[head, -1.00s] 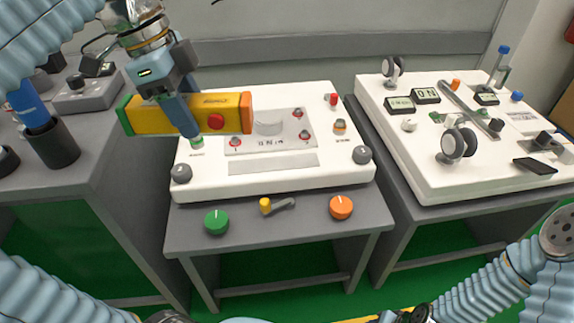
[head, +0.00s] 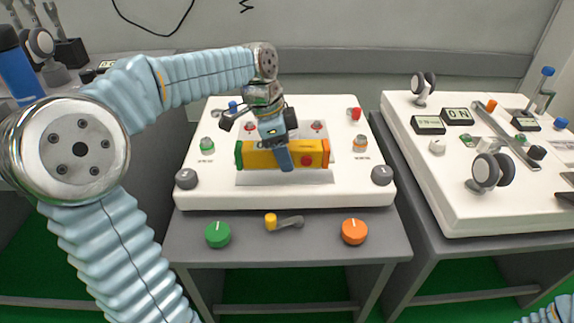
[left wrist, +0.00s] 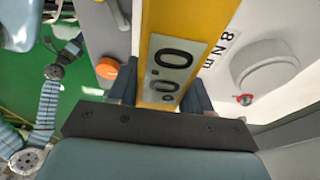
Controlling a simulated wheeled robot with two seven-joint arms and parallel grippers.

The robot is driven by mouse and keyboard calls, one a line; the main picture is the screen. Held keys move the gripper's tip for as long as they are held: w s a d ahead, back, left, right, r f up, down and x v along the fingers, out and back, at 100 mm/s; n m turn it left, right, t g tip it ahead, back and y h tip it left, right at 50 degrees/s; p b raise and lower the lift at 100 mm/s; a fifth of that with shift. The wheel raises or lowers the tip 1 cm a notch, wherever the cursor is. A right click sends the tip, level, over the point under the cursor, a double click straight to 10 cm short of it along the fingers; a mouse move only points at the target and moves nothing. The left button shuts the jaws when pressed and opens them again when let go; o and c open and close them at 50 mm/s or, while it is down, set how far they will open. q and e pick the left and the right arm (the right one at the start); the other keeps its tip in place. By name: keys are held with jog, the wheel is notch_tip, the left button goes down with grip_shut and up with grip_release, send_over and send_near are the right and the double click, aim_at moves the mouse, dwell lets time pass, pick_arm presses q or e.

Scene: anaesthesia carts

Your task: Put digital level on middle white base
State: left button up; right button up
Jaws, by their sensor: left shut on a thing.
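The digital level (head: 258,158) is a yellow bar with a green left end, an orange right end and a red round part. My left gripper (head: 285,163) is shut on its middle. It is over the front-middle of the middle white base (head: 285,196), roughly parallel to its front edge. I cannot tell whether it touches the base. In the left wrist view, the level (left wrist: 160,25) lies between the fingers, and its display reads about 0.0. My right arm shows at the left of that view, its small gripper (left wrist: 70,47) too unclear to judge.
The base carries grey knobs (head: 186,178), a green button (head: 207,146) and a red one (head: 354,114). The grey cart front has a green knob (head: 218,235), a yellow-tipped lever (head: 284,222) and an orange knob (head: 355,232). Another white base (head: 450,205) stands right.

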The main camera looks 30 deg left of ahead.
pick_arm(q)
jog(key=shift+w+f, duration=0.25)
jog(key=shift+f, duration=0.05)
jog(key=shift+w+f+b, duration=0.15)
jog(key=shift+f+b, duration=0.2)
jog(key=shift+f, duration=1.3)
jog(key=shift+f, duration=0.2)
jog(key=o, duration=1)
jog(key=shift+c, duration=0.2)
jog(key=shift+r, duration=0.25)
jog(key=p+v, duration=0.2)
jog(key=v, duration=0.9)
jog(key=shift+r, duration=0.4)
